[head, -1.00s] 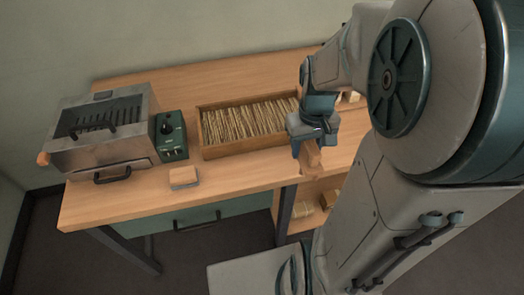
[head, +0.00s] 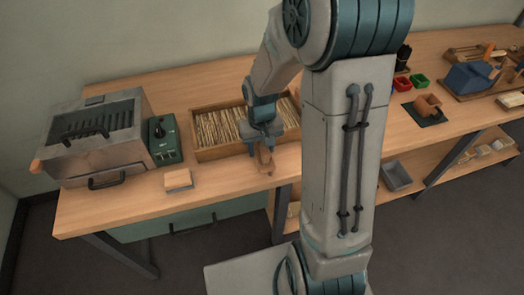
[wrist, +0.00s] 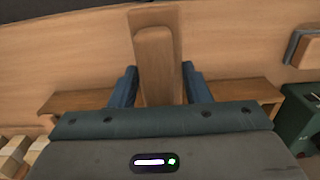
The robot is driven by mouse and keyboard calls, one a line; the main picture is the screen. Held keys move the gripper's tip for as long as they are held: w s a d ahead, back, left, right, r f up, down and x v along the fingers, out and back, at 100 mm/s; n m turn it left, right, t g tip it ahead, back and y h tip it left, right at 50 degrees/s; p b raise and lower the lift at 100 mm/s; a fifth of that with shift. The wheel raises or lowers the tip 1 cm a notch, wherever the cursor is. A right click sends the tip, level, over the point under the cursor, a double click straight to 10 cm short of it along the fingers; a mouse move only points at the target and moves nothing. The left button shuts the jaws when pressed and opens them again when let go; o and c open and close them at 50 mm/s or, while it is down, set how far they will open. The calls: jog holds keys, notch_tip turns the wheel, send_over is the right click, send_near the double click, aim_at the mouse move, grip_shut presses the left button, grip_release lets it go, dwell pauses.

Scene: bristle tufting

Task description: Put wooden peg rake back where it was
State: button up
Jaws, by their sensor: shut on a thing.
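The wooden peg rake (wrist: 158,58) is in my gripper (wrist: 157,86), its plain wooden handle standing out between the two blue fingers in the wrist view. In the head view the rake (head: 265,160) is a small brown piece under my gripper (head: 265,148), at the front right part of a wooden tray (head: 222,153) full of pale bristle strips. The rake is over the table's front strip; whether it touches the tabletop I cannot tell. Its pegs are not visible. My gripper and arm hide part of the tray. The tray's front wall (wrist: 235,90) crosses the wrist view.
A metal box-shaped machine (head: 95,135) and a green control box (head: 165,142) stand left of the tray. A small block (head: 178,180) lies near the front edge. Coloured bins (head: 410,80) and a blue fixture (head: 472,77) stand right. Bare tabletop (head: 225,178) lies before the tray.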

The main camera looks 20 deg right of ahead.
jog(key=shift+f, duration=1.25)
jog(key=shift+f, duration=0.1)
jog(key=shift+f, duration=0.15)
jog(key=o, duration=1.1)
